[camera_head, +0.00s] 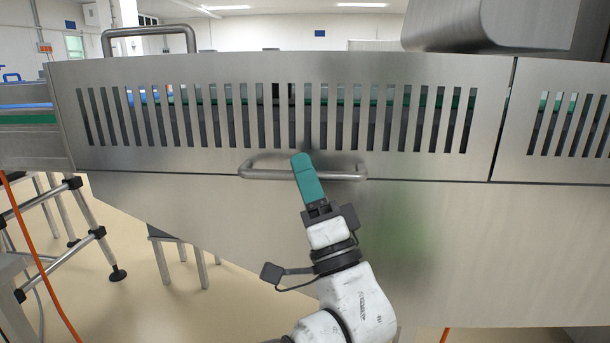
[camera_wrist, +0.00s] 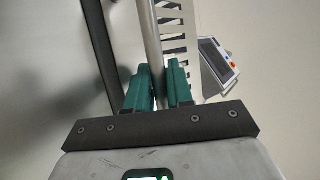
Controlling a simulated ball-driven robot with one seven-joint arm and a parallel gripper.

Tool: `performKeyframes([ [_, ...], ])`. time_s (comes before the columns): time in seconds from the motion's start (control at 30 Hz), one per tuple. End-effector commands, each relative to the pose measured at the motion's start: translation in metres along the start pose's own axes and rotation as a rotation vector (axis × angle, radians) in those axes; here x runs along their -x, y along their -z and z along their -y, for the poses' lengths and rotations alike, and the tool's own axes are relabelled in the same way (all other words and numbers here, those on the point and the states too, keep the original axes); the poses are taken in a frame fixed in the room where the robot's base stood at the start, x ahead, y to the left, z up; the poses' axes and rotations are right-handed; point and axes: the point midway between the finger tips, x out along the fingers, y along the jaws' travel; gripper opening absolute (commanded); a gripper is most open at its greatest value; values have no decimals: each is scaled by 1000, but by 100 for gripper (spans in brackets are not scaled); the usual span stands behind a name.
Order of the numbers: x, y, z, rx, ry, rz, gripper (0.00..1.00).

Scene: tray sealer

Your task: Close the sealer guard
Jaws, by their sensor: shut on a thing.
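The sealer guard (camera_head: 400,80) is a wide steel panel with a row of vertical slots. It hangs across the front of the machine, its lower edge along a thin seam above the lower panel. A horizontal bar handle (camera_head: 260,172) sits near its lower edge. My gripper (camera_head: 302,162) has teal fingers and is shut on this handle, near its middle. In the wrist view the handle bar (camera_wrist: 152,50) runs between the two teal fingers (camera_wrist: 160,88). The part of the handle behind the fingers is hidden in the head view.
A second slotted panel (camera_head: 570,130) adjoins at the right. A steel housing (camera_head: 490,25) stands above at the right. A tubular frame with an orange cable (camera_head: 40,260) is at the left. A screen panel (camera_wrist: 218,60) shows in the wrist view. Floor is open at lower left.

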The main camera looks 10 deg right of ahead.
Motion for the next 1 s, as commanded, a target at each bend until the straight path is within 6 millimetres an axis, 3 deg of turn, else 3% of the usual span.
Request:
performKeyframes([
  [0.03,7,-4,-13,-3,-29,10,0],
  [0.13,7,-4,-13,-3,-30,11,0],
  [0.17,7,-4,-13,-3,-31,11,23],
  [0.37,7,-4,-13,-3,-30,10,42],
  [0.67,17,-3,-12,-1,-30,10,42],
  [1.0,75,-2,-8,1,-23,7,42],
])
